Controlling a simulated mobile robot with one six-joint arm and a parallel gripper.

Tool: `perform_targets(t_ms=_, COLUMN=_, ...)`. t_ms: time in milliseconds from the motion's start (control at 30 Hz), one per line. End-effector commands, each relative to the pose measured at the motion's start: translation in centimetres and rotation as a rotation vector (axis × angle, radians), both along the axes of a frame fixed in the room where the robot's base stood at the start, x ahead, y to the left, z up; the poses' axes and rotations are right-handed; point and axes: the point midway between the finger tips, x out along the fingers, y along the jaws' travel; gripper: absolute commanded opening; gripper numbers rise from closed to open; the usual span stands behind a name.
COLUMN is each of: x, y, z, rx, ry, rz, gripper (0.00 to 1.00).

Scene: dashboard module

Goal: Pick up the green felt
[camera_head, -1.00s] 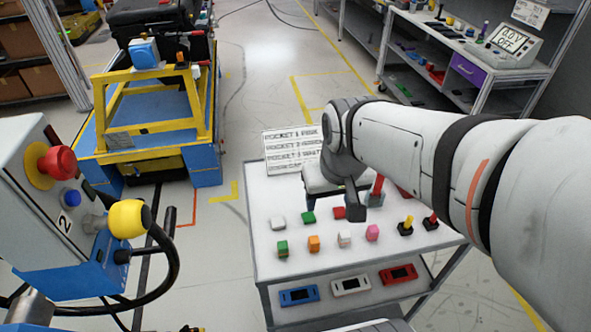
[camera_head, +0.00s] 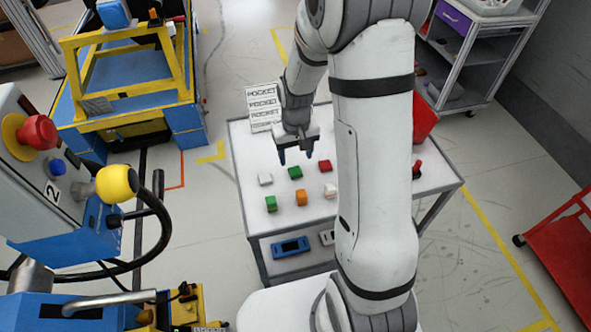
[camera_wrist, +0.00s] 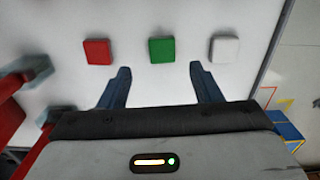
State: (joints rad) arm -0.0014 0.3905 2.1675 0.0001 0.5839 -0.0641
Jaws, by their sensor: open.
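The green felt (camera_head: 295,172) is a small flat green square on the white table, in the back row between a white square (camera_head: 265,179) and a red square (camera_head: 325,166). My gripper (camera_head: 296,157) is over the table near the green felt, pointing down, open and empty. In the wrist view the green felt (camera_wrist: 162,49) lies just ahead of the gap between the open fingertips (camera_wrist: 160,68), roughly centred on it. The fingers do not appear to touch it.
A front row holds a green block (camera_head: 271,204), an orange block (camera_head: 301,198) and a white block (camera_head: 330,191). A lettered sign (camera_head: 262,108) stands at the table's back left. A blue device (camera_head: 290,246) lies on the lower shelf. My arm hides the table's right part.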

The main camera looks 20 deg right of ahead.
Motion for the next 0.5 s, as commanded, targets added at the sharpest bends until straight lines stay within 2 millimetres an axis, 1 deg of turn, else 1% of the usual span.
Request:
perform_targets(t_ms=167, x=-0.2, y=0.1, z=-1.5, rx=0.000, ry=0.004, rz=0.000, gripper=0.58)
perform_targets(t_ms=400, x=-0.3, y=0.3, z=-4.6, rx=0.000, ry=0.003, rz=-0.001, gripper=0.58)
perform_targets(t_ms=500, x=-0.3, y=0.3, z=-5.3, rx=0.000, ry=0.001, rz=-0.001, gripper=0.58)
